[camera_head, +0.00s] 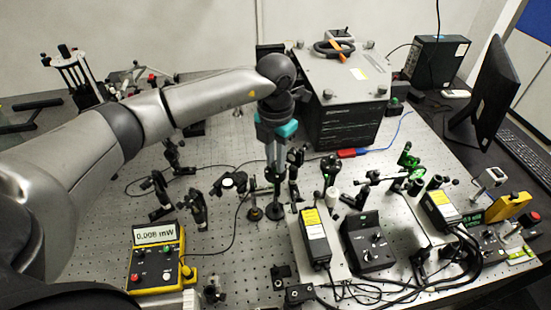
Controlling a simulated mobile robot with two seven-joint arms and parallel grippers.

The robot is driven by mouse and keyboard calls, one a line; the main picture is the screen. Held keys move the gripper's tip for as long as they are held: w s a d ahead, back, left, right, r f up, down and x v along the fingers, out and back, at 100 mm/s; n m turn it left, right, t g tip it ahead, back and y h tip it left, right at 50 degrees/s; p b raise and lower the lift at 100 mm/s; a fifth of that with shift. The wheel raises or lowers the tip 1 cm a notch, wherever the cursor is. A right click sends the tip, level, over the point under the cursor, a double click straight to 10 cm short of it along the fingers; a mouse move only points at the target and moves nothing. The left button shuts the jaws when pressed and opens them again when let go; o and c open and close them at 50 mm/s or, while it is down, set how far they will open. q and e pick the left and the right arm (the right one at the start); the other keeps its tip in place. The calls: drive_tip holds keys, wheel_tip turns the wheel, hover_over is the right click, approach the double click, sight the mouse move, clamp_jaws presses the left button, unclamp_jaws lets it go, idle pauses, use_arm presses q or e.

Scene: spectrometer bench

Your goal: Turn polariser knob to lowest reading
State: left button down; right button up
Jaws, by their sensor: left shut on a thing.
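The yellow power meter (157,262) stands at the lower left of the bench, and its display reads about 0.008 mW; the last digit is small. My left gripper (275,178) points down at the middle of the bench, below its teal wrist band. It is shut on what seems to be the polariser knob, but the fingers hide the knob and most of its mount. Black post bases show just below the fingers. My right gripper is not in view.
Optic mounts stand left of the gripper, with a round-topped one (233,182) close by. A yellow-labelled black box (315,237) and a black knob box (367,242) stand to the right. A large dark instrument (345,125) stands behind. Cables cross the perforated bench.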

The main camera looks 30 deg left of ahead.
sight(275, 164)
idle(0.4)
use_arm(q)
drive_tip(key=c, duration=0.8)
unclamp_jaws()
drive_tip(key=shift+o, duration=0.2)
wheel_tip(275, 164, up, 15)
drive_tip(key=b, duration=0.1)
drive_tip(key=shift+r+b, duration=0.15)
drive_tip(key=shift+b, duration=0.25)
drive_tip(key=shift+s, duration=0.1)
